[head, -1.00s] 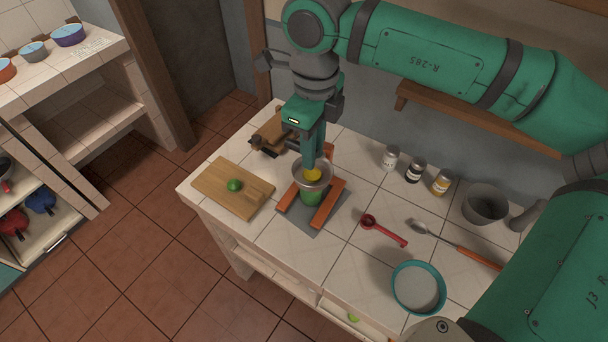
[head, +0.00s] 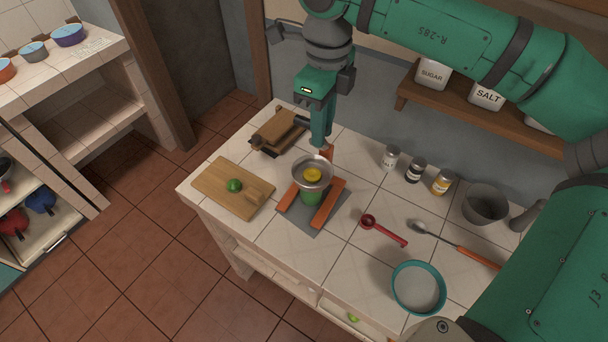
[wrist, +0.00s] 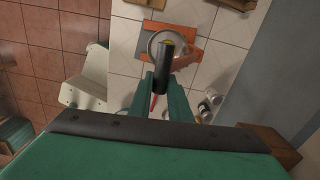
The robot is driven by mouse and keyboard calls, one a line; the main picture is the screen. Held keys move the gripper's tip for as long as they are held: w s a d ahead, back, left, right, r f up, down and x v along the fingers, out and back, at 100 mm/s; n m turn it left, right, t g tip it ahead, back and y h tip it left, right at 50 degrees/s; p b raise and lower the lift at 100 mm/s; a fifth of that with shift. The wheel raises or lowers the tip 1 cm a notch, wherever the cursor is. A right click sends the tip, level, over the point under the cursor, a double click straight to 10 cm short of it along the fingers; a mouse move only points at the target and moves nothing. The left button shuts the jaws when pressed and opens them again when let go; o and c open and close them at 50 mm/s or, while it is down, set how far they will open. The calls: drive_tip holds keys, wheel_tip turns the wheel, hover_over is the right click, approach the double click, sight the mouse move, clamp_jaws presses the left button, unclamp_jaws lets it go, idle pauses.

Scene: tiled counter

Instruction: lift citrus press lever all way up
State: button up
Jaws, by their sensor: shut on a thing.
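The citrus press stands on a grey mat on the tiled counter, with an orange-red base (head: 328,203), a metal bowl (head: 313,172) holding a yellow piece, and a green cup (head: 311,197) below. My gripper (head: 321,138) is above and behind the bowl, over the back of the press. In the wrist view my gripper (wrist: 163,80) is shut on the dark cylindrical handle of the press lever (wrist: 161,62). The lever stands raised, clear of the bowl. Its far end and pivot are mostly hidden by my fingers in the head view.
A wooden device (head: 278,130) stands behind left. Jars (head: 415,170), a red scoop (head: 383,231) and a teal-rimmed bowl (head: 418,287) are to the right. A shelf (head: 480,118) is above.

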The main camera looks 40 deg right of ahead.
drive_tip(key=shift+d, duration=0.1)
drive_tip(key=shift+w+d+r, duration=0.25)
drive_tip(key=shift+d+r, duration=0.05)
drive_tip(key=shift+d, duration=0.35)
drive_tip(key=shift+w+d+r, duration=0.3)
drive_tip(key=shift+d, duration=0.35)
drive_tip(key=shift+w+d+r, duration=0.25)
drive_tip(key=shift+d+r, duration=0.05)
drive_tip(key=shift+d, duration=0.35)
drive_tip(key=shift+w+d+r, duration=0.15)
drive_tip(key=shift+w+d, duration=0.15)
drive_tip(key=shift+d, duration=0.4)
drive_tip(key=shift+w+d+r, duration=0.1)
drive_tip(key=shift+w+d, duration=0.25)
drive_tip(key=shift+d, duration=0.3)
drive_tip(key=shift+w+d+r, duration=0.15)
drive_tip(key=shift+w+d, duration=0.15)
drive_tip(key=shift+d, duration=0.4)
drive_tip(key=shift+w+d+f, duration=0.1)
drive_tip(key=shift+w+d, duration=0.2)
drive_tip(key=shift+d, duration=0.4)
drive_tip(key=shift+w+d+f, duration=0.1)
drive_tip(key=shift+w+d, duration=0.15)
drive_tip(key=shift+d, duration=0.4)
drive_tip(key=shift+w+d, duration=0.1)
drive_tip(key=shift+d, duration=0.35)
drive_tip(key=shift+r, duration=0.15)
